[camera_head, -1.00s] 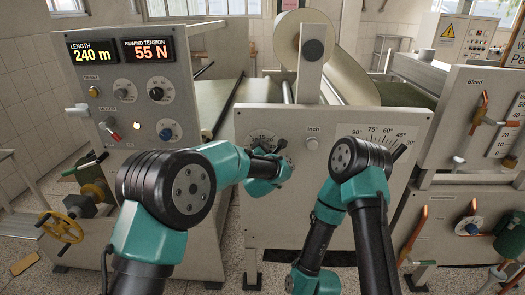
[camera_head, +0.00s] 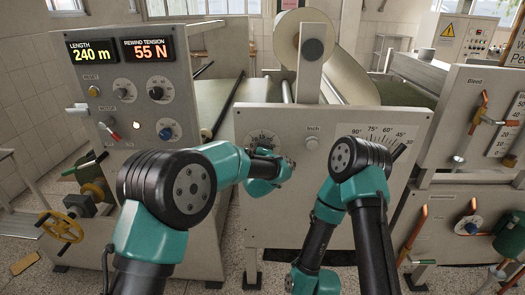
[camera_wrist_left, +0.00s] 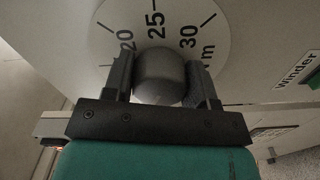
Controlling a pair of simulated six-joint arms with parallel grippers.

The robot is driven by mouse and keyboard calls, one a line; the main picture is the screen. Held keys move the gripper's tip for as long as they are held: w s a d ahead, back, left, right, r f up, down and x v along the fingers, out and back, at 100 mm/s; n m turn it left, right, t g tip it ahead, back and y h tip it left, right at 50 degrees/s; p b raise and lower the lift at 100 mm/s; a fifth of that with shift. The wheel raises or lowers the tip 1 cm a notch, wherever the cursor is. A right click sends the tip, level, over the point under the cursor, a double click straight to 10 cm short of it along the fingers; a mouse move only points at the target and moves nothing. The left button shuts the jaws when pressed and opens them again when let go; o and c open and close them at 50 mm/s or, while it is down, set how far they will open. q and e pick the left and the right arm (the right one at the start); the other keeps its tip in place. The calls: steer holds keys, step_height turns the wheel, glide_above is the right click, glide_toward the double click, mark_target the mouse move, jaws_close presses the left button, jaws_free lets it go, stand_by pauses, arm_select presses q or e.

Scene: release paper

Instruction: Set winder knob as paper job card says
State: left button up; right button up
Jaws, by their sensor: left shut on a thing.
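The winder knob (camera_wrist_left: 160,72) is a grey rounded knob on a white dial (camera_wrist_left: 115,20) marked 20, 25 and 30 m in the left wrist view. My left gripper (camera_wrist_left: 162,85) is shut on it, one finger on each side. The knob's pointer mark cannot be made out. In the head view the dial (camera_head: 262,137) shows just above my left gripper (camera_head: 282,168), which hides the knob. My right arm is folded in front of the machine, its gripper out of view. I cannot make out a job card.
A left panel has displays (camera_head: 119,49) reading 240 m and 55 N, with knobs and a red-tipped lever (camera_head: 112,131). An Inch button (camera_head: 312,143) and an angle scale (camera_head: 377,138) are right of the dial. A paper roll (camera_head: 310,38) is above.

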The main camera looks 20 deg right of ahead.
arm_select(q)
steer(key=m, duration=0.3)
steer(key=shift+m, duration=0.3)
stand_by(0.4)
steer(key=o, duration=0.9)
steer(key=shift+o, duration=0.2)
steer(key=v, duration=1.7)
steer(key=shift+s+a, duration=0.15)
steer(key=shift+s, duration=0.05)
